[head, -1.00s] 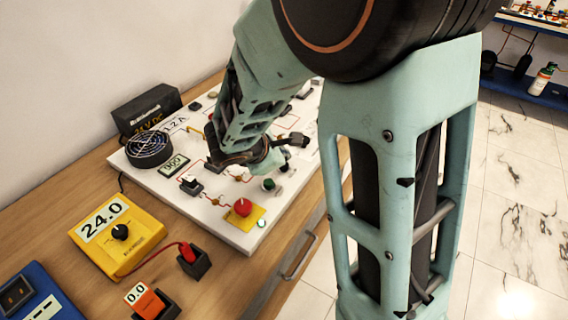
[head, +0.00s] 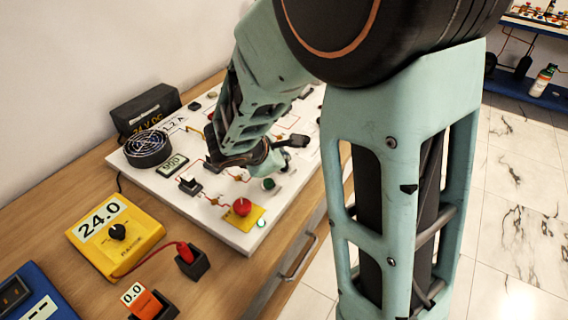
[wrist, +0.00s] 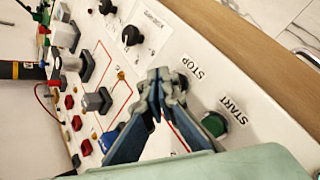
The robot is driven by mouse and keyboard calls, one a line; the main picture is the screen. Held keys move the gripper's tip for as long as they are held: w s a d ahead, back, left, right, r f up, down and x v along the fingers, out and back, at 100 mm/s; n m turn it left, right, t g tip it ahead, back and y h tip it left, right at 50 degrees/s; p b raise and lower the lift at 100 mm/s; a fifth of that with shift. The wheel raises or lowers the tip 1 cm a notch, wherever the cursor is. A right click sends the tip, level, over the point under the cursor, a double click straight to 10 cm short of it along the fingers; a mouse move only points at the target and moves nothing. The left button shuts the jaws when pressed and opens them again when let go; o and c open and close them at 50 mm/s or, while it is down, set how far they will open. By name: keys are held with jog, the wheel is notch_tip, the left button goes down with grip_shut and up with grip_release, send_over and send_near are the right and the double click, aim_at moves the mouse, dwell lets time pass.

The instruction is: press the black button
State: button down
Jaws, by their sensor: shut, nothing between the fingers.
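My gripper (wrist: 166,82) is shut and empty, its two blue-grey fingers meeting over the white panel (wrist: 235,75) by the STOP label (wrist: 193,67). A green button (wrist: 213,125) sits by the START label (wrist: 232,109), right of the fingers in the wrist view. In the head view, my arm hides much of the panel (head: 246,243), and the green button (head: 268,184) shows just below the gripper (head: 282,165).
Black knobs (wrist: 131,35) stand on the panel ahead of the fingers. A yellow meter (head: 115,235) sits on the wooden bench.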

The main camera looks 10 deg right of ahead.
jog(key=shift+f+b, duration=0.5)
jog(key=shift+b, duration=0.05)
dwell(0.4)
jog(key=shift+r, duration=0.1)
jog(key=shift+r+p, duration=0.65)
jog(key=shift+r, duration=0.2)
notch_tip(320, 180, up, 5)
jog(key=p, duration=0.4)
dwell(0.9)
